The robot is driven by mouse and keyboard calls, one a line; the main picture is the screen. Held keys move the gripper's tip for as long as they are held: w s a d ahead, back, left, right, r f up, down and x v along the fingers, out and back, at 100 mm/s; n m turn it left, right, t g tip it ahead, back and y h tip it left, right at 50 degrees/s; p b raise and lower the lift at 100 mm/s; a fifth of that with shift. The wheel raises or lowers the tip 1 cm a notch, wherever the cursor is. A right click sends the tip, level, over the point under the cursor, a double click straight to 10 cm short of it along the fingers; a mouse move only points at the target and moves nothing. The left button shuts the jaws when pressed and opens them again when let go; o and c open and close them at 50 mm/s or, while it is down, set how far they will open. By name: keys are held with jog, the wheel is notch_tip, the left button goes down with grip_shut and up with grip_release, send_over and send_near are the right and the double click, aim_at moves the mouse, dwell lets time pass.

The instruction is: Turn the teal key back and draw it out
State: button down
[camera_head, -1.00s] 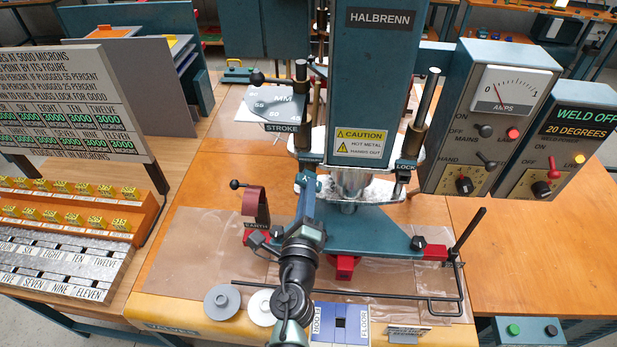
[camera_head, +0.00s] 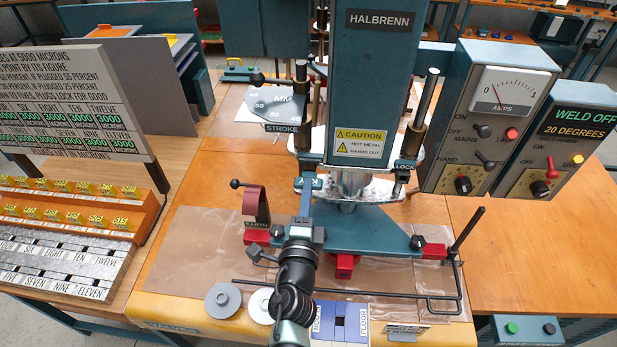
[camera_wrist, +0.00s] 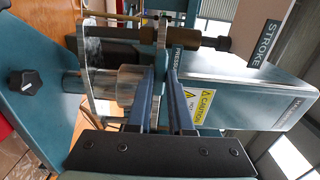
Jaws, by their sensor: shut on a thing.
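My gripper (camera_head: 307,184) reaches up from the bottom of the head view to the front left of the teal HALBRENN press (camera_head: 372,75). Its two blue fingers are nearly together at the metal plate under the STROKE post. The wrist view also shows my gripper (camera_wrist: 168,72), its fingertips against the plate beside the clear cylinder (camera_wrist: 130,84). The LOCK label (camera_head: 405,163) is on the right side of the press, apart from my gripper.
A control box with an amps dial (camera_head: 502,92) and a WELD OFF display (camera_head: 585,118) stand right. A black bent rod (camera_head: 400,296) crosses the front of the bench. A grey disc (camera_head: 222,300) lies front left. The right bench (camera_head: 530,250) has clear room.

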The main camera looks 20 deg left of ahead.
jog(key=shift+s+d, duration=0.15)
jog(key=shift+s, duration=0.45)
jog(key=shift+v, duration=1.25)
